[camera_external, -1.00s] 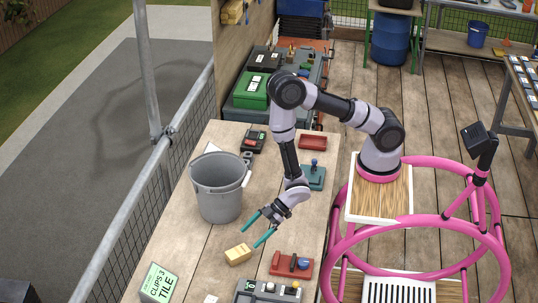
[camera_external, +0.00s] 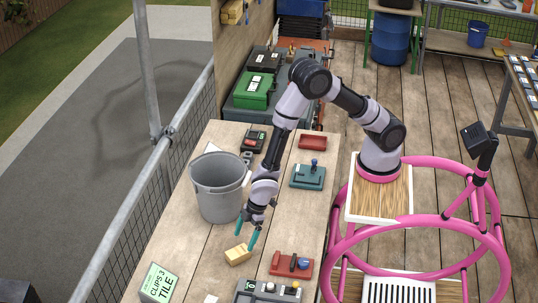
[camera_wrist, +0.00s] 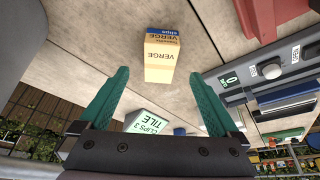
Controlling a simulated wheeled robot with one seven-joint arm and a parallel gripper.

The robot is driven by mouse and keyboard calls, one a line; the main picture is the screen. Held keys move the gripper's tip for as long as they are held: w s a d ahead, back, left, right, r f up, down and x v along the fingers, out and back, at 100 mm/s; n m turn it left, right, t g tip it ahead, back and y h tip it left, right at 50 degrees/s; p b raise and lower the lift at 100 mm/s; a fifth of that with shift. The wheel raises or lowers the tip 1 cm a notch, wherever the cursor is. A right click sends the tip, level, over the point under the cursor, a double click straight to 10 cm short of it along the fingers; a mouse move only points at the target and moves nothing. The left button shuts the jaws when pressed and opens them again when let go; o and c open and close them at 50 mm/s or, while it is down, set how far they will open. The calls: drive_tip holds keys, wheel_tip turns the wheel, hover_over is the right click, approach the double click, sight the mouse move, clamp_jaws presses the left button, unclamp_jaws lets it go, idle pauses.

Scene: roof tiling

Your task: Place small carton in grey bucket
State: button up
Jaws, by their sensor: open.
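The small carton (camera_external: 238,254) is a tan box lying on the wooden table. In the wrist view the carton (camera_wrist: 160,56) shows printed words and lies beyond the fingertips, between their lines. My gripper (camera_external: 246,234) is open, with teal fingers pointing down just above the carton. It also shows in the wrist view (camera_wrist: 157,85), with nothing between the fingers. The grey bucket (camera_external: 219,190) stands upright on the table, behind and left of my gripper. The part of its inside that shows looks empty; its bottom is hidden.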

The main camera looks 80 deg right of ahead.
sight(239, 251)
drive_tip(key=x, duration=0.7)
drive_tip(key=shift+a, duration=0.1)
drive_tip(key=shift+r, duration=0.1)
clamp_jaws()
